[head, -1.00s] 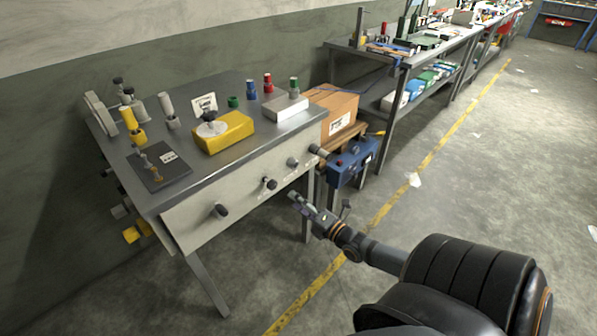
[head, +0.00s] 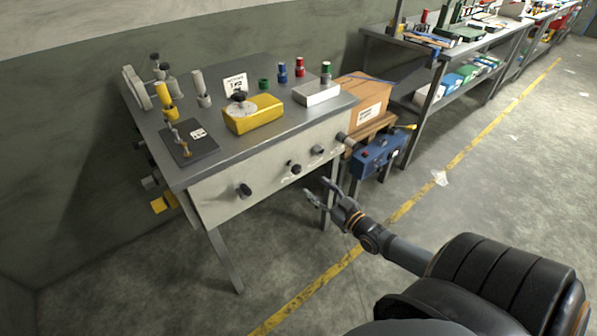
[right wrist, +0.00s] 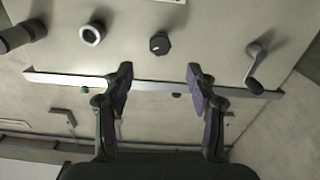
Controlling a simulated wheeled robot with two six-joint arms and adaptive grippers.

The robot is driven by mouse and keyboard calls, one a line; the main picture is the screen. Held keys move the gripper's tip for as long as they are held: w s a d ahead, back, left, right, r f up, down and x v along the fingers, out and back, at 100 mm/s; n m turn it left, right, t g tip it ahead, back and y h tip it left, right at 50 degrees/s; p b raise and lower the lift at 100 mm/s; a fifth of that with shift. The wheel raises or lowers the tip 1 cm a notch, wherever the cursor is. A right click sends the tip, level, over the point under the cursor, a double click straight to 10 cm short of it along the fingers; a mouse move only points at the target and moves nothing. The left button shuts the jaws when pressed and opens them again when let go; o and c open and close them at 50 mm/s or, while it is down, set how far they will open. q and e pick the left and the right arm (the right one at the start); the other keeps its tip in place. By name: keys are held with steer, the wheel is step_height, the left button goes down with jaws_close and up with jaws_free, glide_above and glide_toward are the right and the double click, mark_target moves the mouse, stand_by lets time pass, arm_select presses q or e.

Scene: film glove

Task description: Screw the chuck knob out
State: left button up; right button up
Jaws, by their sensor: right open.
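The bench's pale front panel carries a row of controls, and no readable label shows which is the chuck knob. A black knob with a light pointer mark (right wrist: 159,43) sits ahead of the fingers in the right wrist view; it appears to be the black knob (head: 294,168) in the head view. A ring-shaped knob (right wrist: 92,33) and a dark cylinder (right wrist: 20,37) are left of it, a crank (right wrist: 258,65) right. My right gripper (head: 317,189) is open and empty, apart from the panel; its fingers (right wrist: 160,86) also show in the wrist view. My left gripper is not in view.
The grey bench top (head: 240,145) holds a yellow box with a dial (head: 253,116), a silver box (head: 316,93) and several coloured cylinders. A blue box (head: 376,155) and a cardboard box (head: 362,102) stand beside the bench. The floor (head: 330,280) in front is clear.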

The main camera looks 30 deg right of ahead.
mark_target(298, 171)
arm_select(q)
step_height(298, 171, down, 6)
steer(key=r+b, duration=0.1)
steer(key=b, duration=0.5)
arm_select(e)
steer(key=w, duration=0.7)
steer(key=shift+w+a+f, duration=0.3)
steer(key=shift+w+f, duration=0.1)
steer(key=shift+w+r+b, duration=0.25)
steer(key=shift+w+b, duration=0.25)
steer(key=shift+w, duration=0.6)
steer(key=shift+w+a+r, duration=0.1)
steer(key=shift+w, duration=0.15)
steer(key=c, duration=1.2)
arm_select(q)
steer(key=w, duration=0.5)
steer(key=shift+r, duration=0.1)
arm_select(e)
steer(key=shift+n, duration=0.3)
